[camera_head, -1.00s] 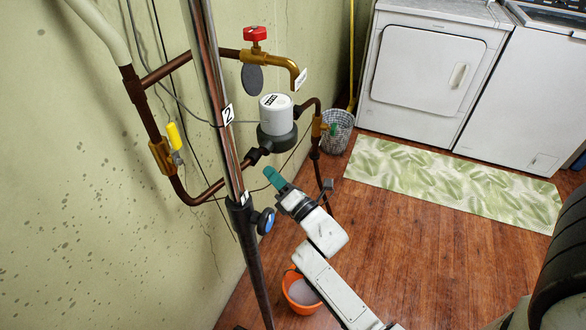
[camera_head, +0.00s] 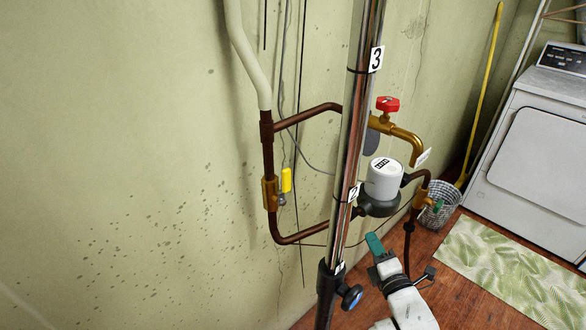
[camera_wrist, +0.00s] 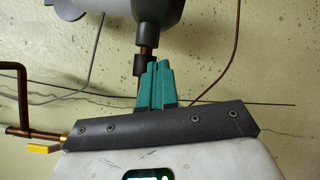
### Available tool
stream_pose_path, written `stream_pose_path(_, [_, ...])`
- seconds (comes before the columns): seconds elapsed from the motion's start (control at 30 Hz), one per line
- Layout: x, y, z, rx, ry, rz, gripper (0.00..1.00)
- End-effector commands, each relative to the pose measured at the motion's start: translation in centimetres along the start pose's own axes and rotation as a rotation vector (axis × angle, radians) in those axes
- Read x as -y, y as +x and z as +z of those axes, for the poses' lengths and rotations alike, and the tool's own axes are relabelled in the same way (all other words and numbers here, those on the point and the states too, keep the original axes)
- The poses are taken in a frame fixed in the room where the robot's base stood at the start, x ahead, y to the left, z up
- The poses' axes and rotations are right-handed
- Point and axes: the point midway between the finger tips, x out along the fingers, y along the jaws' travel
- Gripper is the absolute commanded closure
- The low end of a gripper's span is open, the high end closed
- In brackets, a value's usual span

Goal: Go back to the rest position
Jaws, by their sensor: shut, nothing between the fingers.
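My gripper (camera_head: 375,245) has teal fingers and a white arm, and shows at the lower middle of the head view. In the wrist view my gripper (camera_wrist: 157,68) has its two teal fingers pressed together with nothing between them. It sits just below the white and grey water meter (camera_head: 384,180) in the head view. The wrist view shows the grey underside of the meter (camera_wrist: 120,8) and its pipe fitting beyond the fingertips. I cannot tell how large the gap to the fitting is.
A brass tap with a red handle (camera_head: 388,104) is above the meter. A yellow-handled valve (camera_head: 286,180) is on the left pipe. A wire basket (camera_head: 438,203), a leaf-patterned rug (camera_head: 510,270) and a white appliance (camera_head: 540,165) are at right. Bare wooden floor (camera_head: 455,298) lies beside the arm.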

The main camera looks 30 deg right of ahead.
Motion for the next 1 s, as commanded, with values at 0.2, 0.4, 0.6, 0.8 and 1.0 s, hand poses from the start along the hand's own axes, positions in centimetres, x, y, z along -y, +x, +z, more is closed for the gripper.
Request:
stream_pose_path(0.2, [0.0,-0.1,-0.1,-0.002,0.014,-0.01,1.0])
stream_pose_path(0.4, [0.9,-1.3,-1.2,-0.016,0.237,-0.191,1.0])
stream_pose_path(0.6, [2.2,-5.0,-3.6,0.022,0.599,-0.509,1.0])
stream_pose_path(0.8, [2.8,-11.0,-6.0,0.148,0.912,-0.843,1.0])
stream_pose_path(1.0, [1.8,-18.5,-7.8,0.367,1.137,-1.167,1.0])
